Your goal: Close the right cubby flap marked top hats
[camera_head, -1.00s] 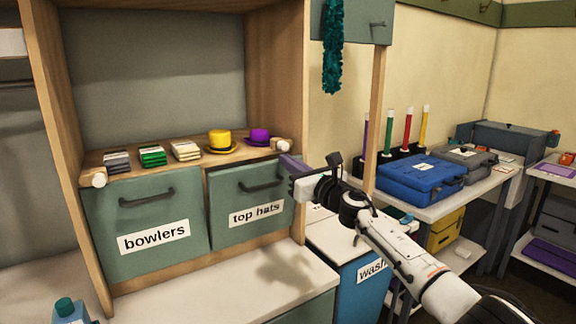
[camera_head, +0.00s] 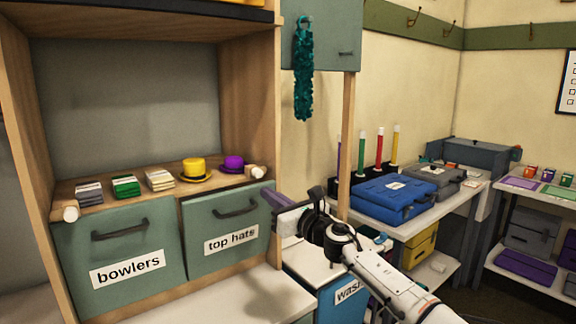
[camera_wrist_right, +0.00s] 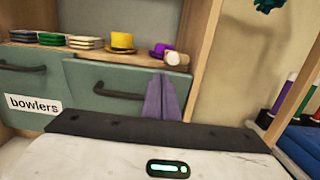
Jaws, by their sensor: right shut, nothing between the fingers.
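The right cubby flap marked top hats (camera_head: 228,222) is green with a dark bar handle. It stands upright, roughly level with the bowlers flap (camera_head: 120,265) to its left, and looks shut or nearly so. It also shows in the wrist view (camera_wrist_right: 100,75), its label hidden there. My right gripper (camera_head: 268,199) is at the flap's right edge, its purple fingers together and empty. In the wrist view the fingers (camera_wrist_right: 160,98) overlap the flap's right part. I cannot tell whether they touch it. My left gripper is out of view.
On the ledge above the flaps are a yellow hat (camera_head: 194,168), a purple hat (camera_head: 233,163) and cloth stacks (camera_head: 126,186). A wooden peg (camera_head: 256,172) sits at the right corner. A white counter (camera_head: 225,298) lies below. A blue case (camera_head: 393,200) stands on a table at right.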

